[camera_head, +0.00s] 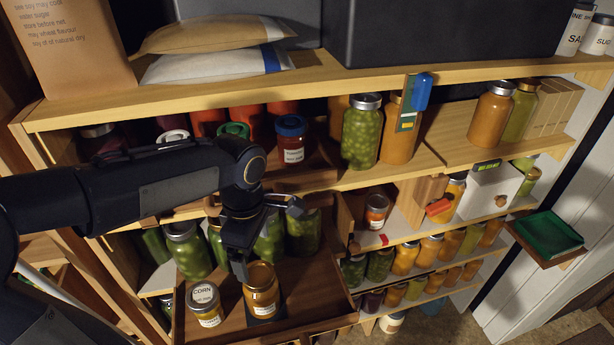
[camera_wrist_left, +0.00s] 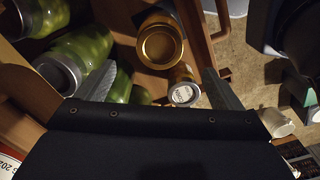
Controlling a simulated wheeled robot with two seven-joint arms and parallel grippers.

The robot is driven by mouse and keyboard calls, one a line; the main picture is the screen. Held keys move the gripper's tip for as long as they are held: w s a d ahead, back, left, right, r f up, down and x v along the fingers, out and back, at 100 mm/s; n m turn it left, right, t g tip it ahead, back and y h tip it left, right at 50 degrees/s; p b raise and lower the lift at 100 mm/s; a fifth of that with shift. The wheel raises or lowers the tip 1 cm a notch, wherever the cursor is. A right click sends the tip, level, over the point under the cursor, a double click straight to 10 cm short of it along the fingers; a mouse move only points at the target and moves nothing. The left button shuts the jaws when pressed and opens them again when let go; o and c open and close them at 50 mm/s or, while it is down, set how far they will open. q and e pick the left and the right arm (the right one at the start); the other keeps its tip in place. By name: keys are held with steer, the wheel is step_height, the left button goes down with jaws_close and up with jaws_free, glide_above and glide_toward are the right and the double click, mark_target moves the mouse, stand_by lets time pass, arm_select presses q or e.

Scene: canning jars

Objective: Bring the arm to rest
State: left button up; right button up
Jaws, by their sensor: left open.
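My left arm comes in from the left in the head view. Its gripper (camera_head: 266,240) is open and empty, pointing down over a pulled-out wooden drawer (camera_head: 300,315). An orange jar with a gold lid (camera_head: 261,290) stands in the drawer just below the gripper. Its gold lid shows in the left wrist view (camera_wrist_left: 160,44), between the open fingers (camera_wrist_left: 168,85). A jar labelled CORN with a pale lid (camera_head: 205,303) stands to its left, and its lid also shows in the wrist view (camera_wrist_left: 184,94). My right gripper is not in view.
Green jars (camera_head: 187,250) stand at the back of the drawer. The upper shelf (camera_head: 430,160) holds several jars close to my forearm, including a blue-lidded one (camera_head: 291,138). A green tray (camera_head: 547,236) juts out at right. Floor (camera_head: 430,325) shows at lower right.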

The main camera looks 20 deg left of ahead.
arm_select(q)
steer(key=s+m+t+h, duration=0.3)
steer(key=s+m+t, duration=0.1)
steer(key=s+m, duration=0.7)
steer(key=d+m, duration=0.1)
steer(key=m, duration=0.2)
steer(key=shift+s+r+m+t+h, duration=0.15)
steer(key=shift+r+m+t+h, duration=0.15)
steer(key=shift+r+t, duration=0.1)
steer(key=shift+s+d+f+m+t, duration=0.25)
steer(key=shift+s+m+t, duration=0.2)
steer(key=shift+m, duration=0.65)
